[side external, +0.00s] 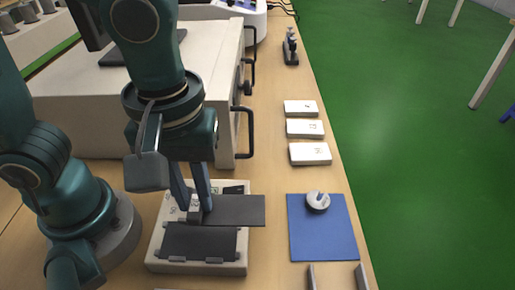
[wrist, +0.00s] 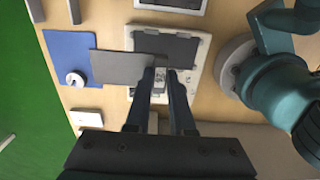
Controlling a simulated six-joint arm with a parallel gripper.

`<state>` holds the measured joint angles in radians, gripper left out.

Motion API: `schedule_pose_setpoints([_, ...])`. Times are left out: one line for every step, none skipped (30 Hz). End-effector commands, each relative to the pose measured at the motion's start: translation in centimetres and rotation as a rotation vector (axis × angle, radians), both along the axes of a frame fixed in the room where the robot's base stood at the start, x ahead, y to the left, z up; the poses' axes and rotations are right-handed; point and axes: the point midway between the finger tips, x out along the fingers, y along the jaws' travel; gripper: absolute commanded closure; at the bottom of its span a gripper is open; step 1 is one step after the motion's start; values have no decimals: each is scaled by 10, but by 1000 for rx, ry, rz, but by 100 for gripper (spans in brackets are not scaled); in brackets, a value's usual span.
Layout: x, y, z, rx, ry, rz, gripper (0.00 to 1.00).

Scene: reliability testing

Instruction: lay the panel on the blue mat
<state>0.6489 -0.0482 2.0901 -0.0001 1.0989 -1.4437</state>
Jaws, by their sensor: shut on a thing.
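The panel is a thin dark grey plate (side external: 240,210), also seen in the wrist view (wrist: 117,68). My gripper (side external: 200,210) is shut on one end of it, at a small grey block; in the wrist view the fingertips (wrist: 160,78) close there. The panel is roughly level above the right part of a white fixture (side external: 158,256) and sticks out past its right side. The blue mat (side external: 322,240) lies flat to the right, apart from the panel in the side view. In the wrist view the panel's end overlaps the edge of the mat (wrist: 66,48).
A round grey-white knob-like piece (side external: 318,202) sits on the mat's far part. Several white labelled blocks (side external: 309,153) lie beyond it. Two upright pieces (side external: 361,277) stand near the mat's front edge. A large beige machine with handles (side external: 248,130) stands behind the fixture.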

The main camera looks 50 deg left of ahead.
Motion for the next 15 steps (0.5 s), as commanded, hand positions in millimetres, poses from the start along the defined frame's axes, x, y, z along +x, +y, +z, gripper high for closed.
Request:
schedule_pose_setpoints([11, -9, 3, 1, 1, 0, 100])
schedule_pose_setpoints([16, -13, 4, 1, 1, 1, 100])
schedule_pose_setpoints([24, -19, 5, 2, 2, 1, 100])
schedule_pose_setpoints([29, -24, 6, 2, 2, 1, 100])
schedule_pose_setpoints([35, -28, 7, 2, 4, 1, 100])
schedule_pose_setpoints([42, -34, 7, 3, 4, 2, 100])
schedule_pose_setpoints([48, -39, 6, 2, 4, 2, 100])
schedule_pose_setpoints([54, -44, 6, 3, 4, 1, 100])
schedule_pose_setpoints([61, -50, 4, 3, 5, 1, 100])
schedule_pose_setpoints([66, -55, 3, 3, 4, 1, 100])
schedule_pose_setpoints([72, -59, 1, 3, 5, 1, 100])
schedule_pose_setpoints([79, -65, -1, 3, 4, 0, 100])
schedule_pose_setpoints([84, -70, -4, 3, 5, 0, 100])
schedule_pose_setpoints([89, -74, -7, 3, 4, 0, 100])
schedule_pose_setpoints([95, -79, -11, 3, 5, -1, 100])
